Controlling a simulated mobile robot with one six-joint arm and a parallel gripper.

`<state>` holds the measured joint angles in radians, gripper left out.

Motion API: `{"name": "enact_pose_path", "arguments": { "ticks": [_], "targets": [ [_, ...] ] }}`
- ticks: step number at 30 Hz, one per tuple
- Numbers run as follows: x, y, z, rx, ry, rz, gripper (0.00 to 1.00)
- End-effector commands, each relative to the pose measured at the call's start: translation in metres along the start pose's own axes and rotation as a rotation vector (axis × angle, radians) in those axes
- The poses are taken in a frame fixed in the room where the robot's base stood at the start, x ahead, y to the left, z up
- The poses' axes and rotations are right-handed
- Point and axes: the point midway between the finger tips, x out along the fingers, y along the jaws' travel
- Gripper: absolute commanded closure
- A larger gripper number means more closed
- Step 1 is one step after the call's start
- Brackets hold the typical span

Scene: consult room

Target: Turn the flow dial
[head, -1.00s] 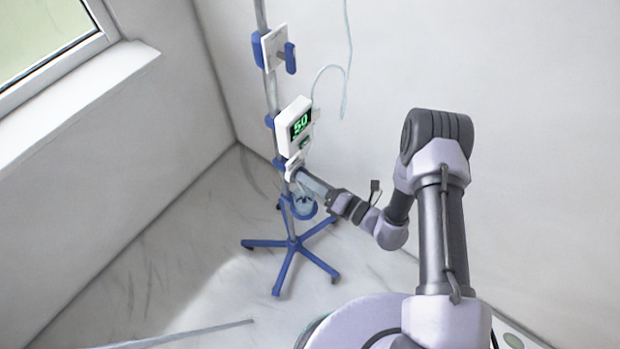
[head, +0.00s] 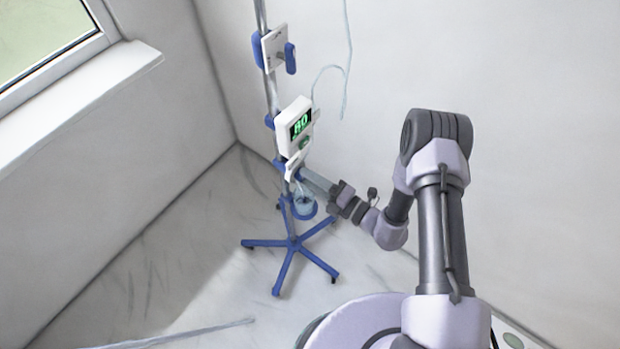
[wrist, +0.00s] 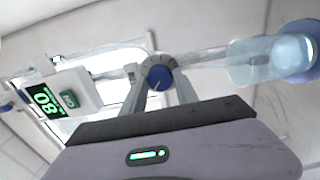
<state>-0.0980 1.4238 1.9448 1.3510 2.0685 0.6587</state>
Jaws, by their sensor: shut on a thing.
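The flow dial is a round blue knob (wrist: 158,77) with a pale pointer mark, set in a grey-white round mount. My gripper (wrist: 166,88) has one finger on each side of the knob and is shut on it. In the head view my gripper (head: 301,174) reaches the pole from the right, just below the pump, and the knob itself is hidden or too small to tell there. The white pump box (head: 294,127) has a green display that reads 80. It also shows in the wrist view (wrist: 88,88), turned on its side, with a green button beside the digits.
The pole stands on a blue star-shaped base (head: 292,244). A clear cup (wrist: 255,62) in a blue holder (head: 303,212) hangs below the dial. A white plate with a blue lever (head: 291,58) sits higher. A thin tube (head: 346,80) hangs at the wall.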

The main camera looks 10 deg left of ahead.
Motion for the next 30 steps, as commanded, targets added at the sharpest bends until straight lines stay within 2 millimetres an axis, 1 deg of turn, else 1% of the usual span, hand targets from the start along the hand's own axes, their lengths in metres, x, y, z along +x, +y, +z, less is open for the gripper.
{"name": "enact_pose_path", "arguments": {
  "ticks": [14, 15, 18, 30],
  "targets": [
    [-0.0004, -0.0009, -0.0008, 0.014, 0.001, -0.002, 1.00],
    [-0.0004, -0.0009, -0.0008, 0.014, 0.001, -0.002, 0.60],
    [-0.0003, -0.0007, -0.0006, 0.013, 0.001, -0.001, 0.42],
    [-0.0001, -0.0002, -0.0002, 0.012, 0.000, 0.000, 0.42]
  ]
}}
